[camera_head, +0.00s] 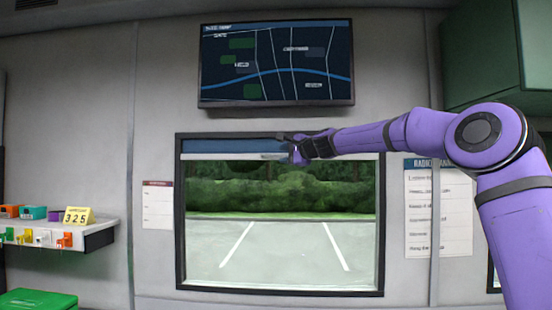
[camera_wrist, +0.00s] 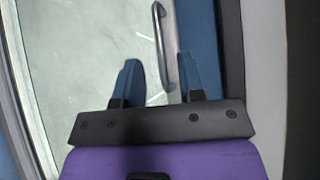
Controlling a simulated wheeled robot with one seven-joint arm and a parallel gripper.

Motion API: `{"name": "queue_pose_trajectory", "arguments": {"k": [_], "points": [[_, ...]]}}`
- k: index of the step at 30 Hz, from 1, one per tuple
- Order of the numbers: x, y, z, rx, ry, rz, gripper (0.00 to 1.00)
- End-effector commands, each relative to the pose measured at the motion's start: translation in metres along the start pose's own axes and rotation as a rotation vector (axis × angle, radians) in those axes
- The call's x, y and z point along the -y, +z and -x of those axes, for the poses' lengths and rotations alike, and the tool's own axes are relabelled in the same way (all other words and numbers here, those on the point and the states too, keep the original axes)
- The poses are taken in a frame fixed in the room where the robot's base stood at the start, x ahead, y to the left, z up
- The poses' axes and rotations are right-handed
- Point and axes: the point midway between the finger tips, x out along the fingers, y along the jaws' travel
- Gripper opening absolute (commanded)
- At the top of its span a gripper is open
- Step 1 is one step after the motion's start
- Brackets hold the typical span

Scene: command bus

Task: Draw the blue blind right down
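The blue blind (camera_head: 230,145) is a short strip across the top of the window, with a pale bar along its lower edge. In the wrist view the blue blind (camera_wrist: 200,35) runs along the right of the glass. Its silver handle (camera_wrist: 161,45) lies between my two fingers, nearer the right one. In the head view the handle (camera_head: 271,156) shows just left of my gripper (camera_head: 290,148). My gripper (camera_wrist: 160,72) is open, with clear gaps inside the fingers. Whether a finger touches the handle or the blind cannot be told.
The dark window frame (camera_head: 181,220) surrounds the glass, with a car park and hedge outside. A map screen (camera_head: 275,62) hangs above. A notice (camera_head: 440,220) is right of the window, and a green cabinet (camera_head: 485,55) is upper right. A shelf (camera_head: 100,232) with small items is left.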

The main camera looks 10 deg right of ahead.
Motion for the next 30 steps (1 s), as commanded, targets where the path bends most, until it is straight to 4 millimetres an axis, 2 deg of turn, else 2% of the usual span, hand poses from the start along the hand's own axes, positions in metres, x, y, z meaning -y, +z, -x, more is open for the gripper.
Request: {"name": "queue_pose_trajectory", "arguments": {"k": [12,18,27,28,30], "points": [[0.0,0.0,-0.042,0.001,0.0,0.001,0.36],[0.0,0.0,-0.05,0.0,0.0,0.001,0.36],[0.0,0.0,-0.051,0.0,0.0,0.001,0.36],[0.0,0.0,-0.051,0.0,0.0,0.001,0.31],[0.0,0.0,-0.051,0.0,0.0,0.001,0.15]]}}
